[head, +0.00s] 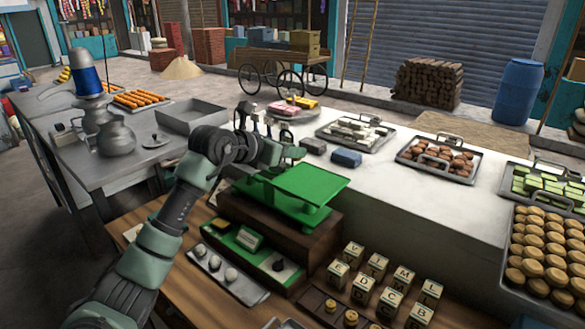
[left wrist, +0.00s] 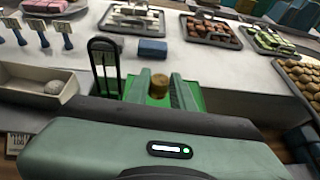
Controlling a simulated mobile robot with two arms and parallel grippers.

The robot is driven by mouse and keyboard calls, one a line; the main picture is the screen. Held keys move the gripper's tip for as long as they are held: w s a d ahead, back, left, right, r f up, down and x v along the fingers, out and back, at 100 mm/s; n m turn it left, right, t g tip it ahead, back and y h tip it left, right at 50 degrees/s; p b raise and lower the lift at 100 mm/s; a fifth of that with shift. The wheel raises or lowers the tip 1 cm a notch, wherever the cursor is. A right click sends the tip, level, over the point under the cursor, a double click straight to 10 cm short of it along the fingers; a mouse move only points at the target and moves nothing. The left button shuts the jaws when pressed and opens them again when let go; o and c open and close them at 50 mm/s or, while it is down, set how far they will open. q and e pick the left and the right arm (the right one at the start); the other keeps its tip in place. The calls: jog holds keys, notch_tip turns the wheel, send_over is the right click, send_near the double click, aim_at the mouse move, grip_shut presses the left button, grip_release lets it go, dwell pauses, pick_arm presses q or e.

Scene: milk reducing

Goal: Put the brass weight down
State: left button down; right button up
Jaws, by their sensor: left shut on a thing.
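My left gripper (head: 292,154) is at the back of the green scale, near its raised flat pan (head: 308,184). In the left wrist view its two fingers (left wrist: 160,93) are closed on a small round brass weight (left wrist: 160,84). The green pan shows below and around the fingertips there. I cannot tell whether the weight touches the pan. In the head view the held weight is hidden. Other brass weights (head: 331,305) sit in a wooden holder at the front of the table. My right gripper is not in view.
Several lettered blocks (head: 377,265) stand right of the scale. A tray of pale round stones (head: 214,263) lies in front of it. A steel table (head: 110,165) with pots is at left.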

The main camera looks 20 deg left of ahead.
aim_at(292, 185)
pick_arm(q)
notch_tip(292, 185, down, 3)
jog(key=shift+f+p, duration=0.1)
jog(key=shift+p, duration=0.2)
notch_tip(292, 185, down, 4)
jog(key=shift+r+p, duration=0.2)
jog(key=shift+p, duration=0.4)
jog(key=shift+f, duration=0.2)
jog(key=c, duration=1.2)
grip_release()
jog(key=shift+r, duration=0.1)
